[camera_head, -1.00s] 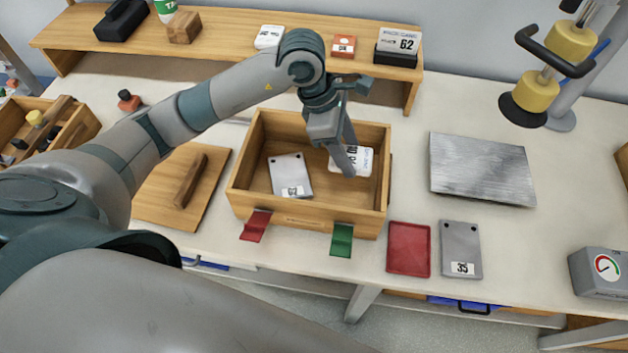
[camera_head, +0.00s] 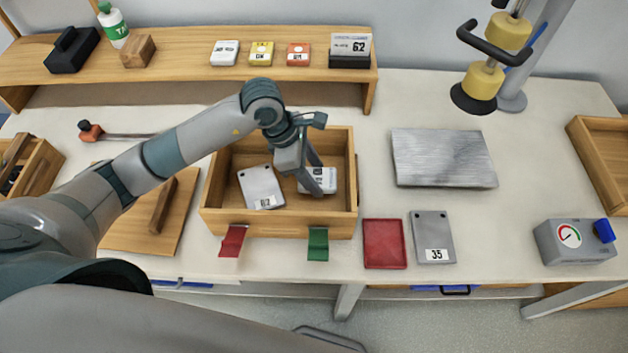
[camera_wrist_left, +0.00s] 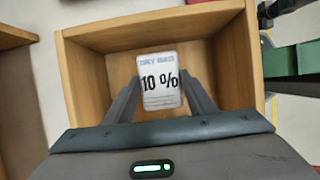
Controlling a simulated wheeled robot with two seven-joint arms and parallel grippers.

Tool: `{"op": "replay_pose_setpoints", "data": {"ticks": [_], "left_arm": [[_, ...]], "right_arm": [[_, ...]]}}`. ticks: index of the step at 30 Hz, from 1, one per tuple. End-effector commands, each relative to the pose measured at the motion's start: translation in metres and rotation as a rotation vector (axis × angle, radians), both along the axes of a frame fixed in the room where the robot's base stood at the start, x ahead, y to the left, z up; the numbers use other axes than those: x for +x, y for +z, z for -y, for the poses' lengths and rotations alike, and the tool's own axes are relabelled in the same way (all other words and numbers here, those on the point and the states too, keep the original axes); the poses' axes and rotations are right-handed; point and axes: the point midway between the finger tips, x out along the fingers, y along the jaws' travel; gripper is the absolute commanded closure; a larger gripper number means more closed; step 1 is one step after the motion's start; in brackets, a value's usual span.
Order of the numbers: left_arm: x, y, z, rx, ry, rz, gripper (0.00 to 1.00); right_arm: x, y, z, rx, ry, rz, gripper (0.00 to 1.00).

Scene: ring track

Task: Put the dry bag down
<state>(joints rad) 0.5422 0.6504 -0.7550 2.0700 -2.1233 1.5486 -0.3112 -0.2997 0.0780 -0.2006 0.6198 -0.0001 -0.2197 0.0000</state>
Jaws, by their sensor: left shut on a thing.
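The dry bag (camera_head: 329,182) is a small white pack inside the open wooden box (camera_head: 208,196), in its right half. In the left wrist view the dry bag (camera_wrist_left: 158,82) shows its face reading "DRY BAG 10 %". My left gripper (camera_head: 318,180) reaches down into the box and is shut on the dry bag, one finger on each side of it. I cannot tell whether the bag touches the box floor. A grey plate marked 62 (camera_head: 261,186) lies in the box left of the bag. My right gripper is not in view.
The box has a red tab (camera_head: 232,241) and a green tab (camera_head: 318,243) in front. Right of it are a red tray (camera_head: 384,243), a plate marked 35 (camera_head: 432,236) and a metal slab (camera_head: 443,157). A shelf (camera_head: 190,78) stands behind.

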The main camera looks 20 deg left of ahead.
Motion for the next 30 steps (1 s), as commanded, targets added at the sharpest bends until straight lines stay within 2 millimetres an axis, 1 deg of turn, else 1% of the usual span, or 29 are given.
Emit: {"op": "replay_pose_setpoints", "data": {"ticks": [5,10,13,15,22,26,27,28,29,30], "left_arm": [[-0.001,-0.007,0.0,0.0,0.0,-0.002,0.72],[-0.001,-0.026,0.0,0.001,0.003,-0.005,0.72],[-0.001,-0.035,0.0,0.001,0.001,-0.002,0.72],[-0.001,-0.038,-0.001,0.002,0.0,-0.001,0.72],[0.0,-0.038,0.0,0.001,0.0,0.0,0.72],[0.0,-0.041,0.0,0.001,-0.001,0.0,0.72],[0.0,-0.04,0.0,0.001,-0.001,0.0,0.43],[0.0,-0.04,0.0,0.001,-0.001,0.0,0.36],[0.0,-0.04,0.0,0.001,0.0,0.0,0.31],[0.0,-0.04,0.0,0.001,0.0,0.0,0.31]], "right_arm": [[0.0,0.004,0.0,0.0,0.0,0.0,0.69],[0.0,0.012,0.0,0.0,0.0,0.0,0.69],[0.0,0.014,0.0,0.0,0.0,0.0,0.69],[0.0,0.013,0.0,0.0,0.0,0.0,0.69],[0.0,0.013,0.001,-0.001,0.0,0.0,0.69],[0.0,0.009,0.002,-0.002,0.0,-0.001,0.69],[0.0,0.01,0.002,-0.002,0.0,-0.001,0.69],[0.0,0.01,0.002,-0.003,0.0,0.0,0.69],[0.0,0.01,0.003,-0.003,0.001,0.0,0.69],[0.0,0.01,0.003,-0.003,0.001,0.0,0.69]]}}
